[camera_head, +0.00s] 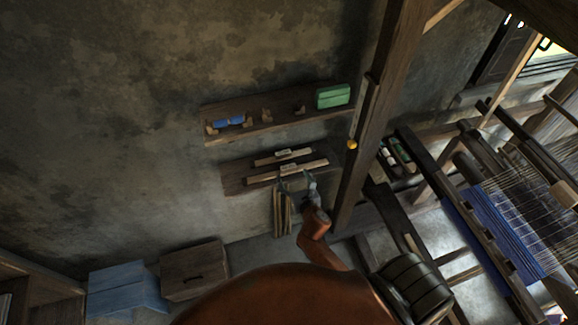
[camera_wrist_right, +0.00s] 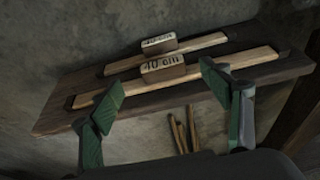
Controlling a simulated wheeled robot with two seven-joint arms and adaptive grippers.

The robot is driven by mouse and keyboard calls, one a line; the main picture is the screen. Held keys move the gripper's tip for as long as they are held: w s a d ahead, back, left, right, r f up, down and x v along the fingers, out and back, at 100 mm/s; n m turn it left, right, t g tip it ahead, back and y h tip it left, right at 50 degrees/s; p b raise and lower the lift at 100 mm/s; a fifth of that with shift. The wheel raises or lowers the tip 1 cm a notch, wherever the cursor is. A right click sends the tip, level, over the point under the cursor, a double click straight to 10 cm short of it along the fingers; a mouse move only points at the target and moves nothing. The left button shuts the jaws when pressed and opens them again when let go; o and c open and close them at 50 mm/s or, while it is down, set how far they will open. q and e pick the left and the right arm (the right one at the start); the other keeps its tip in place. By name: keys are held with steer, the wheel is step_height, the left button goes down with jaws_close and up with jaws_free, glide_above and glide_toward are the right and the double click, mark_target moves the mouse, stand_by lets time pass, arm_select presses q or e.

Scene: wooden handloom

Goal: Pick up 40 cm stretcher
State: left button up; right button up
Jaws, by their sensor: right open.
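The 40 cm stretcher (camera_wrist_right: 194,73) is a pale wooden bar with dark ends, lying along the front of a dark shelf. A small tag reading "40 cm" (camera_wrist_right: 163,65) stands at its middle. In the head view the stretcher (camera_head: 264,177) is the nearer of two bars on the lower wall shelf. My right gripper (camera_wrist_right: 164,80) is open and empty, its green fingers spread to either side of the tag, just in front of the bar. In the head view the right gripper (camera_head: 296,182) is at the shelf's front edge. I cannot tell whether it touches the bar. My left gripper is not in view.
A second tagged bar (camera_wrist_right: 196,44) lies close behind on the same shelf (camera_wrist_right: 52,118). Several thin sticks (camera_wrist_right: 183,130) stand below the shelf. An upper shelf (camera_head: 268,128) holds a green box (camera_head: 333,96). A wooden post (camera_head: 378,110) rises close to the right.

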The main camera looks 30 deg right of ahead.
mark_target(289, 167)
steer(key=x, duration=0.3)
steer(key=shift+w+d+r, duration=0.1)
steer(key=shift+w+d, duration=0.05)
steer(key=shift+w, duration=0.1)
steer(key=x, duration=0.3)
steer(key=shift+w+f, duration=0.1)
steer(key=shift+f, duration=0.1)
steer(key=shift+w+d+f, duration=0.15)
steer(key=shift+w, duration=0.3)
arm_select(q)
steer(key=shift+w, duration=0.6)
arm_select(e)
steer(key=shift+s, duration=0.1)
steer(key=shift+c, duration=0.7)
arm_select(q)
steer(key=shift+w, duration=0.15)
arm_select(e)
steer(key=c, duration=1.2)
